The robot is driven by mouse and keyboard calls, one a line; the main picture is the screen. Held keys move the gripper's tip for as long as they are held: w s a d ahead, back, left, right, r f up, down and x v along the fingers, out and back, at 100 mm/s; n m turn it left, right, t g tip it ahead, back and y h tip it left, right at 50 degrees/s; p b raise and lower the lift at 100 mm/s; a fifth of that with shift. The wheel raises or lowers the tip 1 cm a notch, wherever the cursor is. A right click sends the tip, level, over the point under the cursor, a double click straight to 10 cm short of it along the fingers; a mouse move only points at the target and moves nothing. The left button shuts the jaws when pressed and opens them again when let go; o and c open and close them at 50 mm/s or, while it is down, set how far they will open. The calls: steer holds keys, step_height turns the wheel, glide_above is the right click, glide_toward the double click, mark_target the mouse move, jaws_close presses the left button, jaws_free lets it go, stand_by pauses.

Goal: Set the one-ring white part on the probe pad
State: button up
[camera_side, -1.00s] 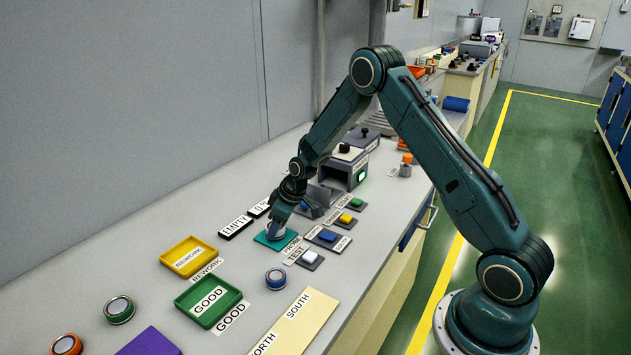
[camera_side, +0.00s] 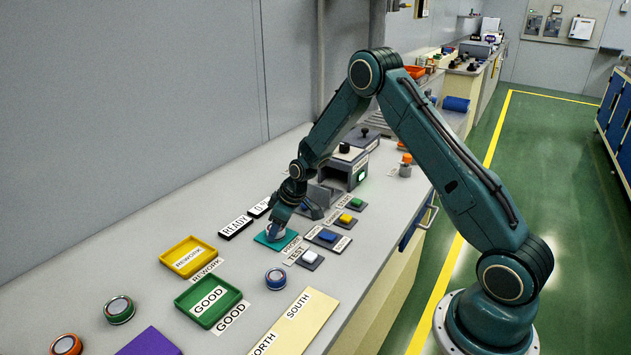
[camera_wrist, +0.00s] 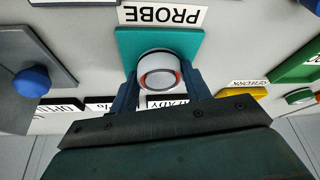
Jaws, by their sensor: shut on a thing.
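The one-ring white part (camera_wrist: 158,76), a short white cylinder with a red ring showing on its end, sits at the teal probe pad (camera_wrist: 185,42) in the wrist view. My gripper (camera_wrist: 160,88) is shut on it, one blue finger on each side. In the side view my gripper (camera_side: 276,230) points down at the teal probe pad (camera_side: 263,242), and the part is mostly hidden by the fingers. The part appears to touch the pad, but I cannot tell whether the pad bears its weight.
A display (camera_side: 236,227) behind the pad reads READY. A white TEST button (camera_side: 310,257) and a blue button (camera_side: 327,236) are close by.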

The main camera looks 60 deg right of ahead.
steer(key=o, duration=1.3)
steer(key=v, duration=1.3)
steer(key=shift+s+r, duration=0.2)
steer(key=shift+r, duration=0.1)
steer(key=shift+d, duration=0.15)
